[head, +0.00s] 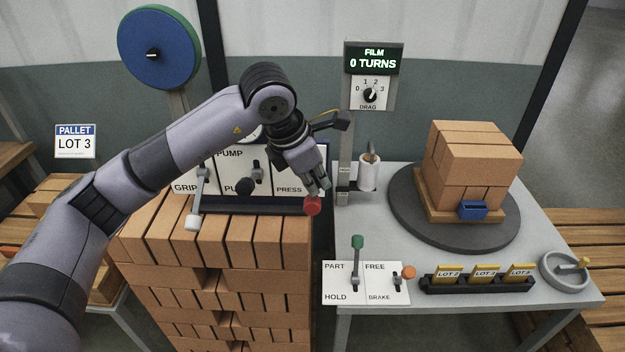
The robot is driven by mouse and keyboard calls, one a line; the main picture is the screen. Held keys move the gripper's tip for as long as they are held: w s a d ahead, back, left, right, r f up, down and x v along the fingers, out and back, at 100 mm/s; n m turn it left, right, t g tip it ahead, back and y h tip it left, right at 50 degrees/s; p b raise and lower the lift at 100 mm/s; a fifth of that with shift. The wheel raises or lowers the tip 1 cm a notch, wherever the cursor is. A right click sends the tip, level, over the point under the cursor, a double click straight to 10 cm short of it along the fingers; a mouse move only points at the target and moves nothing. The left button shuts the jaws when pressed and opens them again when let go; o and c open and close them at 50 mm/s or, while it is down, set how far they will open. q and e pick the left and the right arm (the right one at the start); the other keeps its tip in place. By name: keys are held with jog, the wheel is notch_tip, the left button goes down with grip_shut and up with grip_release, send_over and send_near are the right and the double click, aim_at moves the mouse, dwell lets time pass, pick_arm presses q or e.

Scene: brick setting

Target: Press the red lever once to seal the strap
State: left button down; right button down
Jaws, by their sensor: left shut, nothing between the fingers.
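The red lever's round knob (313,206) shows at the right end of the white control panel (290,178), under the label PRESS. My left gripper (318,188) is shut and empty, pointing down, with its fingertips at or just above the red knob. I cannot tell whether they touch it. The lever's shaft is hidden behind the gripper. The strap is hard to make out. My right gripper is not in view.
A white-knobbed lever (192,222) and a black-knobbed lever (245,186) share the panel. A brick stack (210,275) stands below it. On the grey table (365,225) are a turntable (400,215) with bricks, green and orange levers, and a lot-card rack (478,284).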

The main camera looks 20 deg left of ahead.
aim_at(315, 201)
pick_arm(q)
jog(key=shift+s+d+f+b, duration=0.15)
jog(key=shift+s+f+b, duration=0.35)
jog(key=shift+f+b, duration=0.45)
jog(key=shift+s+d+f+b, duration=0.1)
jog(key=shift+s+f+b, duration=0.35)
jog(key=shift+f+b, duration=0.55)
jog(key=shift+s+d+f+b, duration=0.15)
jog(key=shift+s+f+b, duration=0.35)
jog(key=shift+f+b, duration=0.45)
dwell(2.4)
dwell(0.5)
jog(key=shift+w+a+r+p, duration=0.1)
jog(key=shift+w+r+p, duration=0.2)
jog(key=shift+r, duration=0.35)
jog(key=shift+w+a+r+p, duration=0.1)
jog(key=shift+w+r+p, duration=0.1)
jog(key=shift+r+p, duration=0.3)
jog(key=w+a+r+p, duration=0.1)
jog(key=w+r+p, duration=0.3)
jog(key=r, duration=0.4)
